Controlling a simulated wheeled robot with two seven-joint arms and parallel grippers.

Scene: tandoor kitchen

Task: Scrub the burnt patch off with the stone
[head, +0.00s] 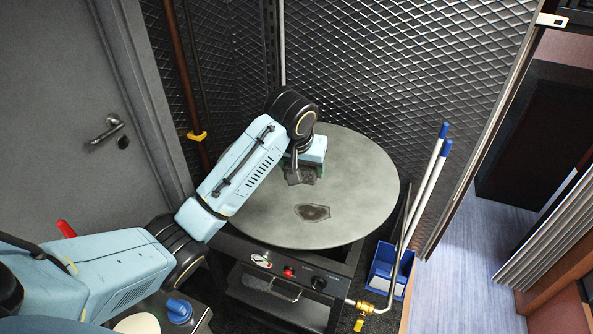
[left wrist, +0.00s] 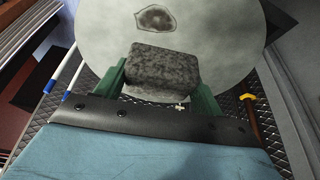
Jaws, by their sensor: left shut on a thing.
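The burnt patch (head: 313,212) is a dark brown, irregular spot on the front part of the round grey griddle plate (head: 362,178). In the left wrist view the patch (left wrist: 155,19) shows near the top, apart from the stone. My left gripper (head: 303,176) is over the plate, behind the patch. It is shut on a dark grey, rough block, the stone (left wrist: 163,70), gripped between green fingers. Whether the stone touches the plate, I cannot tell. My right gripper is not in view.
Under the plate is a dark stand with knobs (head: 319,283) and a brass-fitted gas pipe (head: 365,307). A blue bin (head: 383,272) with blue-capped white poles (head: 430,185) stands at the right. Metal mesh walls (head: 400,70) close in behind. A blue-lidded item (head: 179,309) sits at lower left.

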